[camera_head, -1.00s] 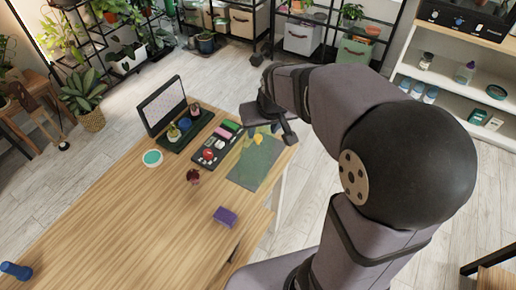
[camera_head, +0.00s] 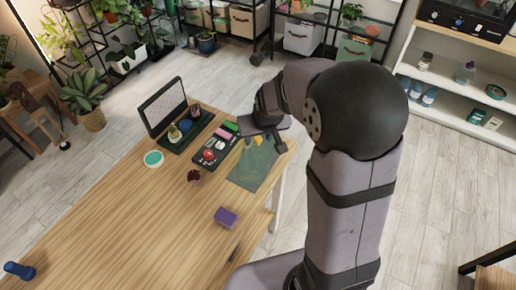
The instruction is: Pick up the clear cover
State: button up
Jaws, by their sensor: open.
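No plainly see-through cover stands out at this size. An upright pale panel in a dark frame (camera_head: 165,107) stands at the left side of a dark green tray (camera_head: 184,143); I cannot tell whether it is the clear cover. The tray holds small pots, one with a cactus-like plant. My gripper (camera_head: 265,138) is open over the grey-green mat (camera_head: 246,172) at the table's far right corner. Yellow and green bits show on the mat just under it. The arm hides some of that corner, and I see nothing between the fingers.
A black tray (camera_head: 200,163) with a red ball and coloured blocks lies left of the mat. A teal-topped round tub (camera_head: 153,159), a dark red item (camera_head: 194,176), a purple block (camera_head: 226,217) and a blue cylinder (camera_head: 19,270) stand on the table. The front left is mostly clear.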

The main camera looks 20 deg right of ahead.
jog(key=shift+c, duration=0.6)
grip_shut()
jog(key=shift+r, duration=0.1)
notch_tip(320, 180, up, 18)
jog(key=p, duration=0.6)
jog(key=shift+r+p, duration=0.2)
jog(key=shift+p, duration=0.15)
dwell(0.3)
jog(key=shift+w, duration=0.1)
